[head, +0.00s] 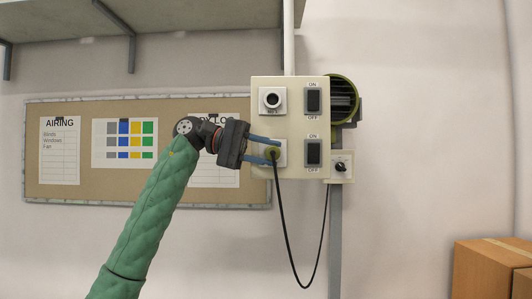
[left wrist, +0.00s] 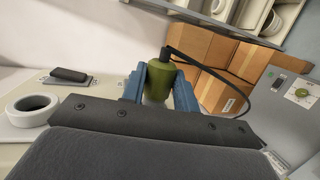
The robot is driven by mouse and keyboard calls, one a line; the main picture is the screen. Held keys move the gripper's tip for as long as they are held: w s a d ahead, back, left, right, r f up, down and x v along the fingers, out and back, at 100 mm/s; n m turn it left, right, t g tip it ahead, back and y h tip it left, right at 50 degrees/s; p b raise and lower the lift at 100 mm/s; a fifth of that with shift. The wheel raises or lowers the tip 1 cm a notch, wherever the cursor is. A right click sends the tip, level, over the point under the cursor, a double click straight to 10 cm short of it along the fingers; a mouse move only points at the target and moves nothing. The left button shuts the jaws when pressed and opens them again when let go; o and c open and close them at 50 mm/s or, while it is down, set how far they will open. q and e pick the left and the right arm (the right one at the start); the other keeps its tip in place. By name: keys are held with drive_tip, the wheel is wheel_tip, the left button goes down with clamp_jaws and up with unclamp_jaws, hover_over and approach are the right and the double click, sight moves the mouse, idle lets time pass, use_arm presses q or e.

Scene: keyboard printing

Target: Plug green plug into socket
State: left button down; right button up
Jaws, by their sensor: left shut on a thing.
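The green plug (head: 272,153) is at the lower socket (head: 282,150) on the cream panel (head: 262,105). My left gripper (head: 268,149) reaches in from the left, its blue fingers shut on the plug. In the left wrist view the olive-green plug (left wrist: 160,82) stands between the two blue fingers (left wrist: 160,90), with a black cable leaving its back end. The plug and fingers hide most of the lower socket, and I cannot tell how far the plug is in. My right gripper is not in view.
The upper socket (head: 272,99) is empty. Two black switches (head: 313,99) sit right of the sockets. The black cable (head: 299,284) loops down and up to the small dial box (head: 341,167). A green-rimmed fan (head: 343,100) is behind the panel. Cardboard boxes (head: 490,265) stand lower right.

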sight(266, 153)
use_arm(q)
drive_tip(key=shift+w, duration=0.6)
drive_tip(key=c, duration=1)
unclamp_jaws()
drive_tip(key=shift+s, duration=0.1)
drive_tip(key=shift+s+f+b, duration=0.15)
drive_tip(key=shift+s+b, duration=0.1)
drive_tip(key=shift+b, duration=0.1)
drive_tip(key=s+b, duration=0.2)
drive_tip(key=s, duration=0.2)
drive_tip(key=shift+b, duration=0.4)
drive_tip(key=shift+s, duration=0.7)
drive_tip(key=shift+a+b, duration=0.1)
drive_tip(key=shift+b, duration=0.2)
